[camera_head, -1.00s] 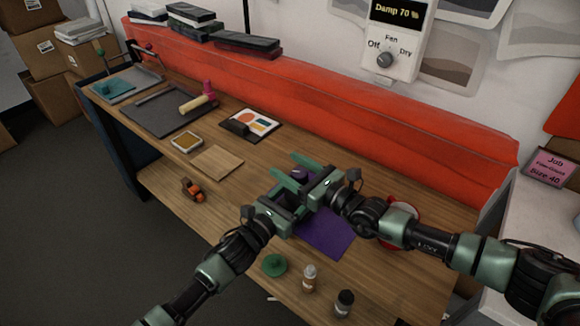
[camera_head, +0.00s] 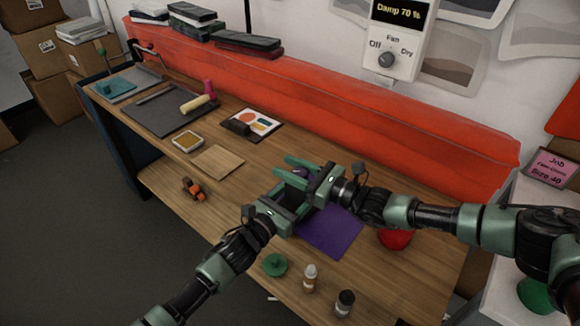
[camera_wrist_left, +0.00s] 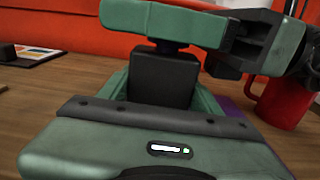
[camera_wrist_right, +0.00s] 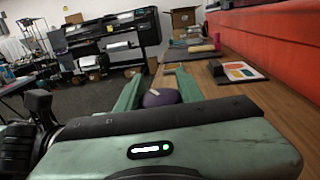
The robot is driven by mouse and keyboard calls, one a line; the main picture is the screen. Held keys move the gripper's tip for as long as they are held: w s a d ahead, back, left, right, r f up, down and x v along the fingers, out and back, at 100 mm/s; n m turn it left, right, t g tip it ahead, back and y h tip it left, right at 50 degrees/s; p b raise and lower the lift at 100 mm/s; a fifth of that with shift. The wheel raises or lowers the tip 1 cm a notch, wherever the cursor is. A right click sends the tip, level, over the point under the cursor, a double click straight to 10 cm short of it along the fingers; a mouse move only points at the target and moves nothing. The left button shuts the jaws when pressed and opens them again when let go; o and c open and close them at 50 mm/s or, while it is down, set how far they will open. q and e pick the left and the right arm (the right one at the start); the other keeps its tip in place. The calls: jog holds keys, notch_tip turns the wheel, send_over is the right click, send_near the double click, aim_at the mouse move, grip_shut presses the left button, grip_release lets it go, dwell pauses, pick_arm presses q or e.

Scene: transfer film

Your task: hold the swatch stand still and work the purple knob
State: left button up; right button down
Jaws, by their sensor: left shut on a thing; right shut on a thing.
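The swatch stand (camera_wrist_left: 165,78) shows in the left wrist view as a black block. My left gripper (camera_head: 287,197) is shut on it, one green finger on each side. The purple knob (camera_wrist_right: 160,97) is round and dark purple in the right wrist view, between the two fingers of my right gripper (camera_head: 292,170). My right gripper is shut on it, directly above the stand, and also shows over the stand in the left wrist view (camera_wrist_left: 180,25). In the head view the grippers hide most of the stand and knob.
A purple sheet (camera_head: 332,232) lies beside the grippers. A red mug (camera_head: 396,238) is partly under my right arm. A green round item (camera_head: 275,264) and two small bottles (camera_head: 310,278) stand near the front edge.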

jog(key=n+g, duration=0.1)
jog(key=g, duration=0.1)
jog(key=n+g+y, duration=0.1)
jog(key=g, duration=0.1)
jog(key=s+n+g+y, duration=0.1)
jog(key=n+g, duration=0.1)
jog(key=shift+a, duration=0.2)
jog(key=shift+s+n+g, duration=0.2)
jog(key=shift+n+g, duration=0.5)
jog(key=shift+g, duration=0.35)
jog(key=shift+s+n+g, duration=0.15)
jog(key=shift+n+g, duration=0.55)
jog(key=shift+g, duration=0.35)
jog(key=shift+s+g, duration=0.1)
jog(key=shift+g, duration=0.2)
jog(key=c, duration=0.9)
grip_release()
jog(key=shift+d, duration=0.1)
jog(key=d, duration=0.7)
jog(key=shift+w+d, duration=0.2)
jog(key=shift+w, duration=0.15)
